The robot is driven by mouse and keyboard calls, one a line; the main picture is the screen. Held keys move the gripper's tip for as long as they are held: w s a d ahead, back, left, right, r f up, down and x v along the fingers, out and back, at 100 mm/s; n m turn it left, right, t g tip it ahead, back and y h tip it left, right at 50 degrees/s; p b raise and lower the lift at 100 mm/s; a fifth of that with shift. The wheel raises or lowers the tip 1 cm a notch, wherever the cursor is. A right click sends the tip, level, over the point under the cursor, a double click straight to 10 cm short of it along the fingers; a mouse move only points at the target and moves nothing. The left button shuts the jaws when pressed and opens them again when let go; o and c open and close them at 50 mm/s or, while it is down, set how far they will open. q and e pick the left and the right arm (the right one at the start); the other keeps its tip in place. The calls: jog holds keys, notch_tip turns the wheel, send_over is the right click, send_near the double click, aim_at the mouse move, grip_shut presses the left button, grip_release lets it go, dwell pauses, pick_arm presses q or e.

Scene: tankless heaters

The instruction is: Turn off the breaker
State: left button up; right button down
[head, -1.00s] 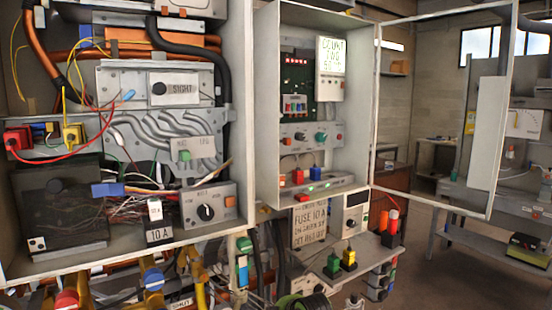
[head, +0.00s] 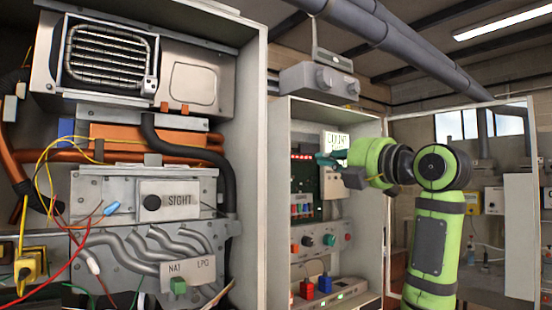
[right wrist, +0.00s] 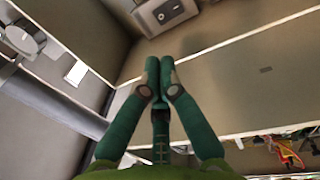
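No part is plainly labelled as the breaker. In the head view, the tall open cabinet (head: 279,200) holds a row of small coloured switches (head: 302,209) and a panel with round knobs (head: 320,240). A red block (head: 307,289) and a blue block (head: 324,284) sit low inside it. My left gripper is not in view.
A grey box with knobs (head: 318,78) stands on top of the cabinet. At left, the larger heater cabinet (head: 250,160) holds wires and pipes. The open framed door (head: 530,160) is at the right, with my right arm in front of it.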

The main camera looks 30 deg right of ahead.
pick_arm(q)
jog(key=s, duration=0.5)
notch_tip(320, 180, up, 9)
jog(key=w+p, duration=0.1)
jog(key=p, duration=0.8)
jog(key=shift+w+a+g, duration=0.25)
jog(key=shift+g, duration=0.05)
pick_arm(e)
jog(key=w, duration=0.4)
jog(key=w+r, duration=0.1)
jog(key=w, duration=0.3)
jog(key=w+a+r, duration=0.1)
jog(key=w, duration=0.4)
jog(key=shift+w, duration=0.1)
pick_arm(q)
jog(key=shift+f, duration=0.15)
